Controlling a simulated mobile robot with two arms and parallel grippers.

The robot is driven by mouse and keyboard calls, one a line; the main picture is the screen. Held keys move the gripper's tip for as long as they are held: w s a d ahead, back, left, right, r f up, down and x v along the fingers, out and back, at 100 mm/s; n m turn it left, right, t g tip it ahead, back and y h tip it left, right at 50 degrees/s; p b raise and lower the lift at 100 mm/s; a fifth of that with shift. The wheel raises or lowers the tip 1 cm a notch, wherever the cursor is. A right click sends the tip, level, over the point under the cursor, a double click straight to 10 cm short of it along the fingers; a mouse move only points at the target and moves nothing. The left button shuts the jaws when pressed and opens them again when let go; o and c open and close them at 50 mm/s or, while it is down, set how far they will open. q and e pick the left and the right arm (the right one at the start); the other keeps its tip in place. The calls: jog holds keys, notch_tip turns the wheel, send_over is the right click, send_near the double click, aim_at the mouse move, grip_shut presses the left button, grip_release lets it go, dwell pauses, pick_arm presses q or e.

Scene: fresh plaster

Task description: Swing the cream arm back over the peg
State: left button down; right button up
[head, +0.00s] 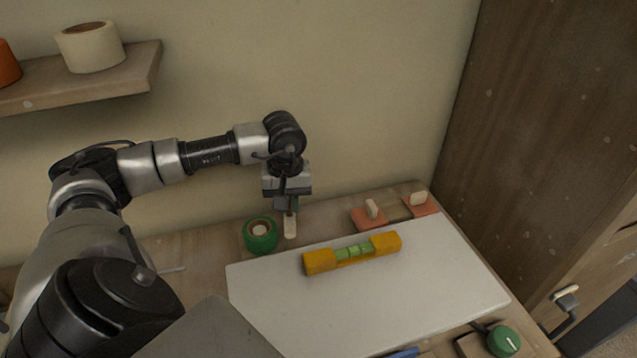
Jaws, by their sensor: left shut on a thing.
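My left gripper (290,207) points down at the back of the bench, shut on the cream arm (290,228). The cream arm is a short pale piece that shows below the fingertips; its upper end is hidden by the gripper. Just left of it, a green ring (262,244) like a tape roll sits around a pale round peg (260,230). The cream arm is beside the ring, and the peg's top shows uncovered. Whether the arm touches the ring cannot be told. My right gripper is not in view.
A yellow level (322,262) with green vials lies on a white board (440,275). Two orange blocks with cream handles (370,217) (420,204) stand behind the board. A green knob (503,341) is at front right. A shelf (135,78) holds a cream roll (90,47).

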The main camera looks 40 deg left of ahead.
pick_arm(q)
jog(key=shift+s+a+f+m+b, duration=0.2)
jog(key=shift+s+a+m+b, duration=0.15)
jog(key=shift+m+b, duration=0.5)
jog(key=m, duration=0.1)
jog(key=a+m+b, duration=0.1)
jog(key=m+b, duration=0.1)
jog(key=shift+s+a+r+m, duration=0.15)
jog(key=shift+s+m, duration=0.15)
jog(key=shift+m, duration=0.05)
jog(key=shift+s+a+r+m+b, duration=0.1)
jog(key=shift+a+m+b, duration=0.25)
jog(key=shift+m, duration=0.4)
jog(key=shift+s+a+m+b, duration=0.1)
jog(key=shift+a+m+b, duration=0.2)
jog(key=shift+m, duration=0.45)
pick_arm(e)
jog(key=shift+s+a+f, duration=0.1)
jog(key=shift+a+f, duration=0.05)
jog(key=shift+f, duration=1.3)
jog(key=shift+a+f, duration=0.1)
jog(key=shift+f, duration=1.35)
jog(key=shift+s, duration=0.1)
pick_arm(q)
jog(key=c, duration=1.1)
grip_release()
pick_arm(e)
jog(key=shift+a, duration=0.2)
